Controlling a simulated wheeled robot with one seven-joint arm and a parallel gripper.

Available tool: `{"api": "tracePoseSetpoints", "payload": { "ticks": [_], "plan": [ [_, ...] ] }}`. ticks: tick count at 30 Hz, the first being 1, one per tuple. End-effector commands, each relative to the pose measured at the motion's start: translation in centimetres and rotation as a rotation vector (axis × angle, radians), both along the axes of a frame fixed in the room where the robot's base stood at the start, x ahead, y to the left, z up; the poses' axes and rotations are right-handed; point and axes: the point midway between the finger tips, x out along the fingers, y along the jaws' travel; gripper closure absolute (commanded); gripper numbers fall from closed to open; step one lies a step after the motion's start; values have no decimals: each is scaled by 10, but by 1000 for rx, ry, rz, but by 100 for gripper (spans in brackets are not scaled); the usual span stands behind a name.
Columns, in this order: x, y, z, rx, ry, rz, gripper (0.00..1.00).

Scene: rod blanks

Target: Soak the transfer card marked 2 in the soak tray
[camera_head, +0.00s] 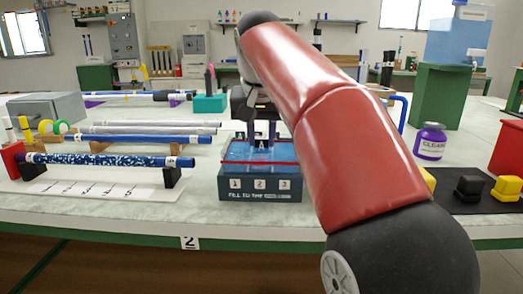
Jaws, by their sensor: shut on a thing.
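The soak tray (260,190) is a dark blue box near the front middle of the table, with a red line around it and light blue liquid inside. White squares marked 1, 2 (260,184) and 3 show on its front face, above lettering about filling to the red line. My gripper (262,141) points down over the tray, its fingertips low at the liquid. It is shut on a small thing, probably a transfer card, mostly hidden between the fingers. I cannot read a number on it.
A blue speckled rod (95,160) lies on black supports to the left, with more rods behind. A white marked strip (95,190) lies in front. A purple jar (431,141) and a black mat (465,198) with black and yellow blocks are to the right. My arm covers the middle right.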

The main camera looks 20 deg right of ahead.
Motion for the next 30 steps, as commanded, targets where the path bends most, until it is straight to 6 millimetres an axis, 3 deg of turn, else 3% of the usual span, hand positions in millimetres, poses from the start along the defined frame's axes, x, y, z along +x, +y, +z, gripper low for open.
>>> {"api": "tracePoseSetpoints", "payload": {
  "ticks": [17,30],
  "plan": [
    [0,0,3,0,0,0,88],
    [0,0,35,0,0,0,88]
  ]
}}
